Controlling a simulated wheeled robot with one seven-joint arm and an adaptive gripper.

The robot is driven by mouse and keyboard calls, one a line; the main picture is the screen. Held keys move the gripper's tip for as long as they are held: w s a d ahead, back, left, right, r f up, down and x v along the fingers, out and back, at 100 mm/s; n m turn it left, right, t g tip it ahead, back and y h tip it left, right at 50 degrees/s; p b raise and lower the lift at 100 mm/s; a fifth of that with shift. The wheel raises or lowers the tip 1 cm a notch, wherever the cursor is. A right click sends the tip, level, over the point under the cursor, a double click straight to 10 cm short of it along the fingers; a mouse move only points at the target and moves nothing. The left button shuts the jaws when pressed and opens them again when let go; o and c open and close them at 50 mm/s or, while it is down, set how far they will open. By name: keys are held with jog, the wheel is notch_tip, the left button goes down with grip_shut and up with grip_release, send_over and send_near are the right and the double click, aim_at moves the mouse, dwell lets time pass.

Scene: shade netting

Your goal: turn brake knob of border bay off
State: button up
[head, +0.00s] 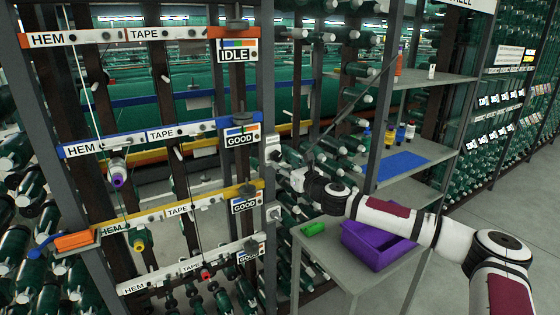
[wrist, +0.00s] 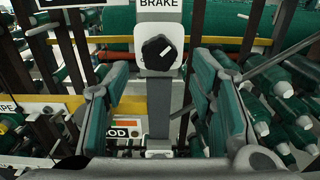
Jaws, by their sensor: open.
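In the wrist view, a black brake knob (wrist: 158,52) sits on a white plate on a grey post, under a sign reading BRAKE (wrist: 160,4). Its white mark points to the upper right. My gripper (wrist: 160,105) is open and empty, its teal-padded fingers to the left and right, below and in front of the knob, not touching it. In the head view, my gripper (head: 288,180) is beside the post, near a white knob plate (head: 272,148); a second plate (head: 274,213) sits lower. I see no border label on a bay.
Left of the post are bars in orange, blue (head: 190,132), yellow (head: 150,213) and white, with IDLE and GOOD labels. A grey table (head: 345,272) with a purple bin (head: 375,247) stands below my arm. Shelves (head: 415,160) stand behind it. Floor at right is clear.

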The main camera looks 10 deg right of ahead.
aim_at(278, 158)
jog(key=shift+x, duration=2)
jog(key=shift+a, duration=0.1)
jog(key=shift+c, duration=0.3)
jog(key=c, duration=1.1)
